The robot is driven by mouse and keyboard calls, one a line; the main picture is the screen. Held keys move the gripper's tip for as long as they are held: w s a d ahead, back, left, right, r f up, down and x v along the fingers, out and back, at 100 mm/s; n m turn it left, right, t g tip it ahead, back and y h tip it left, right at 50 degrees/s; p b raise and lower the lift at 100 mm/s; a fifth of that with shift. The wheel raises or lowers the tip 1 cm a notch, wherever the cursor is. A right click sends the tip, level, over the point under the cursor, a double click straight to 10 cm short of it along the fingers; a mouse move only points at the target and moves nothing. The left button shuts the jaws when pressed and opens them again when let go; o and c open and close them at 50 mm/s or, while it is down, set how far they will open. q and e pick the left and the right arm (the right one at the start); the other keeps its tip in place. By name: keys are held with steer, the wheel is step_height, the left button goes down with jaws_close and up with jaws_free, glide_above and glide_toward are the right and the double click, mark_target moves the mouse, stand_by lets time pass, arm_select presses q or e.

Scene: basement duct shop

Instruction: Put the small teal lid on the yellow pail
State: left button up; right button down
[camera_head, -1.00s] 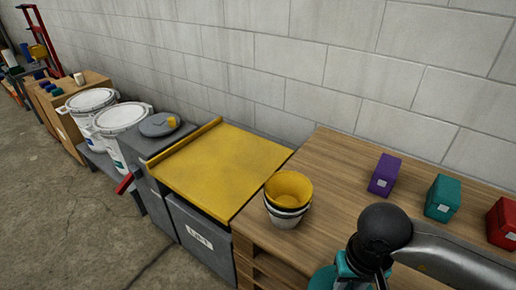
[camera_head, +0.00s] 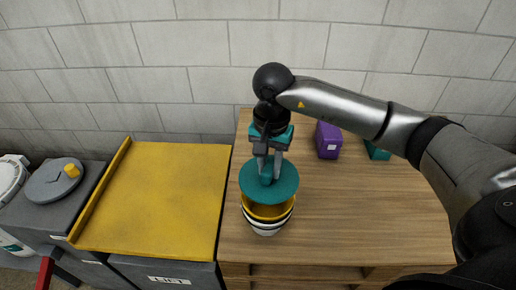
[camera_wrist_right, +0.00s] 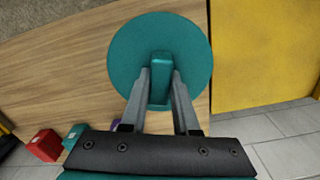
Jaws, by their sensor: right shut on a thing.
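The small teal lid (camera_head: 285,187) is a round disc with a block handle. My right gripper (camera_head: 267,172) is shut on that handle. In the head view the lid hangs over the yellow pail (camera_head: 268,212), hiding most of its mouth. The pail is the top one in a stack with darker and white pails (camera_head: 268,229) under it, on the wooden bench. I cannot tell whether the lid touches the rim. In the right wrist view the lid (camera_wrist_right: 190,40) sits beyond the fingers (camera_wrist_right: 160,85) and hides the pail. My left gripper is not in view.
A purple box (camera_head: 328,141) and a teal box (camera_head: 376,151) stand on the wooden bench (camera_head: 350,210) behind and right of the pail. A red box (camera_wrist_right: 46,145) shows in the wrist view. A yellow panel (camera_head: 165,200) lies left of the bench. The bench's front right is clear.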

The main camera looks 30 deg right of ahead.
mark_target(269, 179)
steer(key=shift+w+d, duration=0.1)
steer(key=shift+w, duration=0.1)
steer(key=shift+f+b, duration=0.3)
steer(key=f+b, duration=0.2)
steer(key=shift+s+f, duration=0.2)
steer(key=shift+f, duration=0.6)
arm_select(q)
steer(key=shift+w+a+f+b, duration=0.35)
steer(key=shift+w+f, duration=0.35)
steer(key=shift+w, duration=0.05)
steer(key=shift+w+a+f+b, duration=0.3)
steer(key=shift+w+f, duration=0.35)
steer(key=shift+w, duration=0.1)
arm_select(e)
steer(key=shift+f, duration=0.65)
arm_select(q)
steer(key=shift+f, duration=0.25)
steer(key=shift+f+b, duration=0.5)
steer(key=shift+b, duration=0.3)
arm_select(e)
steer(key=shift+f, duration=0.6)
